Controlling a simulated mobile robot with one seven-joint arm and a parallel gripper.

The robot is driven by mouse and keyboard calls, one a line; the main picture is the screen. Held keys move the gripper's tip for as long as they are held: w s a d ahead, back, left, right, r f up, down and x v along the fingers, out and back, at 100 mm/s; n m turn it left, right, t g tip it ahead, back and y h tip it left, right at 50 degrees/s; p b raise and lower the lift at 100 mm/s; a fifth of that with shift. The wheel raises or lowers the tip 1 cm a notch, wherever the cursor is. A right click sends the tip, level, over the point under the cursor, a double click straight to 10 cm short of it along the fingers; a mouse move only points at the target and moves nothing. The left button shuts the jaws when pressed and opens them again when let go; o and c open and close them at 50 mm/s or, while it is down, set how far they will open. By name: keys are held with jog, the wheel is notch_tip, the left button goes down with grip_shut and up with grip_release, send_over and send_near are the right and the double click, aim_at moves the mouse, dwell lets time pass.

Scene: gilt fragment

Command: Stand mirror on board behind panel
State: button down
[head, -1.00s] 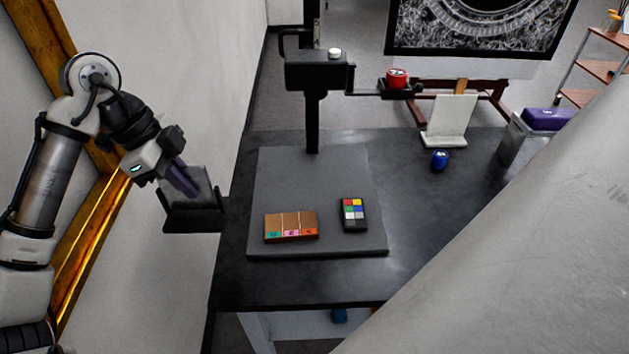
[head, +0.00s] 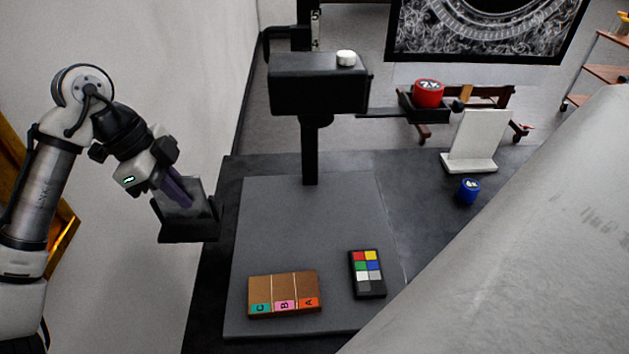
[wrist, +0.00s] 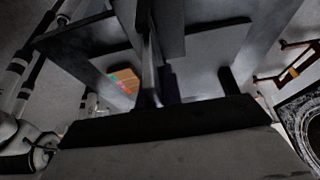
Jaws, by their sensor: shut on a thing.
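My gripper (head: 178,190) is shut on the mirror (head: 190,230), an upright grey plate with a black foot. I hold it in the air at the left, beside the table's left edge. The mirror's dark foot fills much of the lower wrist view (wrist: 165,120). The grey board (head: 290,220) lies on the black table. The brown panel (head: 284,285), with three sections and tags C, B and A, lies flat near the board's front left. The board behind the panel is bare up to the black post.
A colour chart (head: 367,274) lies right of the panel. A black post (head: 310,150) carries a box head (head: 318,85) at the board's back. A red pot (head: 429,93), a white stand (head: 477,140) and a blue pot (head: 469,191) are farther right. A wall is at left.

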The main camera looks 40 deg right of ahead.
jog(key=shift+s+a+f+b, duration=0.1)
jog(key=shift+s+f+b, duration=0.1)
jog(key=shift+f, duration=0.15)
jog(key=shift+s+a+f+b, duration=0.1)
jog(key=shift+f+b, duration=0.05)
jog(key=shift+f, duration=0.4)
jog(key=shift+d+f, duration=0.1)
jog(key=shift+d, duration=0.25)
jog(key=shift+s+d+f+p, duration=0.65)
jog(key=shift+s+d, duration=1.1)
jog(key=shift+d, duration=0.55)
jog(key=shift+s+d+f+p, duration=0.5)
jog(key=shift+s+d+p, duration=0.2)
jog(key=shift+s+d, duration=1.4)
jog(key=shift+s+d+f+p, duration=0.65)
jog(key=shift+s+d, duration=0.8)
jog(key=shift+d, duration=1.1)
jog(key=shift+f, duration=0.1)
jog(key=c, duration=1.6)
grip_release()
jog(key=shift+o, duration=0.2)
